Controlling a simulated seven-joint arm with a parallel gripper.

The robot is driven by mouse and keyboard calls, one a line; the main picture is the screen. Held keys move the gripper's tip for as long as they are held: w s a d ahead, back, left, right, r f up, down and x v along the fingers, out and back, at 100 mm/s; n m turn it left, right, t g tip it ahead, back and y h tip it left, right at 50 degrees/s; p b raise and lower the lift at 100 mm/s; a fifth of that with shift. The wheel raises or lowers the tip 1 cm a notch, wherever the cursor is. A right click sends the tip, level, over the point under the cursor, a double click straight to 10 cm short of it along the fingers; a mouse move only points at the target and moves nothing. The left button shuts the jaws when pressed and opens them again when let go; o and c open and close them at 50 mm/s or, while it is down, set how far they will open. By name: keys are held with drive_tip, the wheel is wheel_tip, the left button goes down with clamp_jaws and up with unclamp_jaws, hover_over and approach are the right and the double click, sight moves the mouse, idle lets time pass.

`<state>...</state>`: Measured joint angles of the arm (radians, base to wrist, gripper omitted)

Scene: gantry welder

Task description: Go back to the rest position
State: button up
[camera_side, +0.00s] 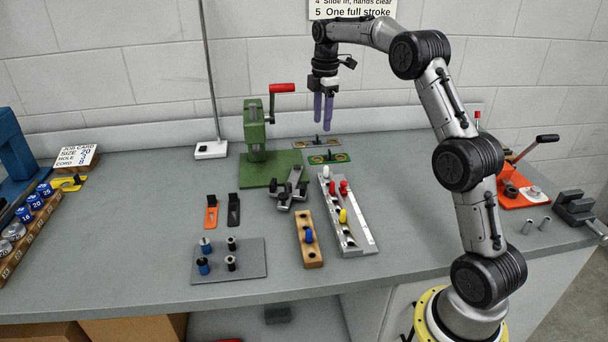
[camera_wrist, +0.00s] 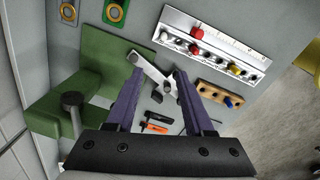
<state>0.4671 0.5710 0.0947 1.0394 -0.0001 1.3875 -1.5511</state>
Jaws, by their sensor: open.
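My gripper (camera_side: 323,108) hangs above the back of the bench, fingers pointing down, to the right of the green press (camera_side: 256,135). Its two purple fingers are apart with nothing between them, also seen in the wrist view (camera_wrist: 158,98). In the wrist view the green press (camera_wrist: 110,50) lies under and left of the fingers. A grey metal fixture (camera_side: 288,190) sits in front of the press; it shows between the fingertips in the wrist view (camera_wrist: 152,72), well below them.
A grey rail (camera_side: 358,238) with coloured knobs and a wooden block (camera_side: 305,225) lie at centre. A grey plate (camera_side: 228,272) holds several pegs. An orange lever tool (camera_side: 520,190) stands at right. A wooden rack (camera_side: 38,235) is at left. Bare bench shows at left centre.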

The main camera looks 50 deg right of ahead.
drive_tip(key=s+a+r+n+t, duration=0.15)
drive_tip(key=s+a+r, duration=0.25)
drive_tip(key=a+r, duration=0.6)
drive_tip(key=s+a+r+m+t, duration=0.2)
drive_tip(key=s+a+r, duration=0.3)
drive_tip(key=s+a, duration=0.45)
drive_tip(key=s+a+f+m, duration=0.2)
drive_tip(key=s+f+m, duration=0.4)
drive_tip(key=s, duration=0.3)
drive_tip(key=s+a+f+m+t, duration=0.1)
drive_tip(key=s+a+f+m, duration=0.1)
drive_tip(key=s+f+m, duration=0.4)
drive_tip(key=s+f, duration=0.1)
drive_tip(key=s, duration=0.2)
drive_tip(key=shift+a, duration=0.4)
drive_tip(key=shift+s+t, duration=0.1)
drive_tip(key=shift+t, duration=0.15)
